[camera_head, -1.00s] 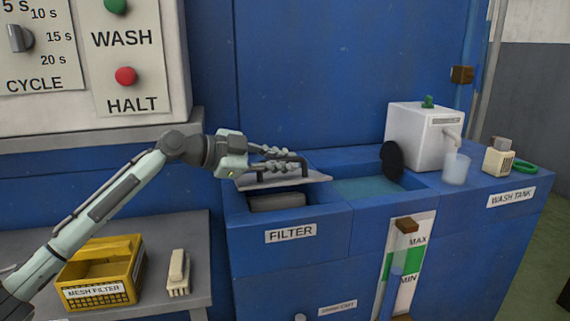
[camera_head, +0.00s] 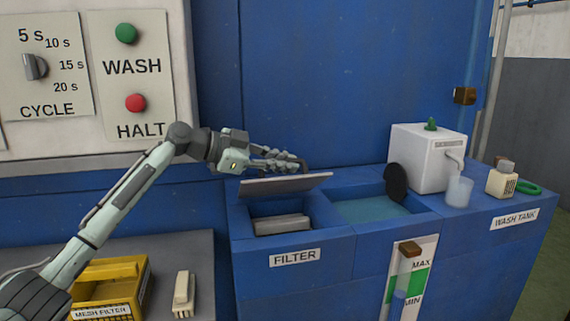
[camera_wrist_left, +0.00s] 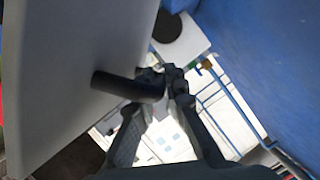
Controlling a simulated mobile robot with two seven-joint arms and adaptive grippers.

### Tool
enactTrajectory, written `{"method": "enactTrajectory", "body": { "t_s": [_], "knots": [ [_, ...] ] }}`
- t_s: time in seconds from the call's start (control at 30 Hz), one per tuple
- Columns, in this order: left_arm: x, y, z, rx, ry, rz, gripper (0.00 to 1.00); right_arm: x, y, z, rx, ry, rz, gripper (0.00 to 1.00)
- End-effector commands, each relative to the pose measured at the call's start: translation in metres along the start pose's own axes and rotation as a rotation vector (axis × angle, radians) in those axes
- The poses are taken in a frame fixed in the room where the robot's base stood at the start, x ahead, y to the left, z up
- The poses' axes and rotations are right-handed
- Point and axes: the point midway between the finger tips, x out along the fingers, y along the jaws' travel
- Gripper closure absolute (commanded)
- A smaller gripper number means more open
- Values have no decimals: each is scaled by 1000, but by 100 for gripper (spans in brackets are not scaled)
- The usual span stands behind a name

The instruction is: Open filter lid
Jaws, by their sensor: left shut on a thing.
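The grey filter lid (camera_head: 285,185) is tilted up at the back of the filter compartment, above the FILTER label. My left gripper (camera_head: 296,163) is behind the lid's top edge. In the left wrist view the gripper's fingertips (camera_wrist_left: 172,84) are shut on the dark lid handle (camera_wrist_left: 125,86), which sticks out from the grey lid plate (camera_wrist_left: 75,70). Inside the open filter compartment (camera_head: 322,210) a light grey block (camera_head: 282,224) shows. My right gripper is not in view.
A water-filled basin (camera_head: 368,210) with a black disc (camera_head: 396,183) lies right of the filter. Beyond are a white dispenser box (camera_head: 425,160) and a cup (camera_head: 459,191). A yellow mesh filter basket (camera_head: 140,290) and a brush (camera_head: 184,293) lie at lower left.

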Motion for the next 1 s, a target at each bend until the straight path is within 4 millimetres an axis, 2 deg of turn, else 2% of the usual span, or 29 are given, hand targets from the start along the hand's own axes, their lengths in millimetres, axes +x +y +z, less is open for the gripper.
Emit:
{"method": "enactTrajectory", "body": {
  "t_s": [0.17, 0.2, 0.33, 0.6, 0.73, 0.87, 1.0],
  "knots": [
    [-1, -2, 1, 1, -3, -5, 100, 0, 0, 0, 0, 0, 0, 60],
    [-1, -2, 1, 1, -2, -5, 84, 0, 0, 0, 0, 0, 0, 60],
    [-1, -1, 1, 0, -2, -4, 68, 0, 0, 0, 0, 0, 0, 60],
    [-1, -1, 0, 1, -1, -3, 68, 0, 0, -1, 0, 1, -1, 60],
    [-8, -1, 1, 1, -1, -4, 68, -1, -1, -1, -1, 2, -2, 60],
    [-28, -2, 2, 1, -3, -6, 68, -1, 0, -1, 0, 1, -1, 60],
    [-59, -2, 1, 1, -3, -6, 68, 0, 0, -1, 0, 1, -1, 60]
  ]
}}
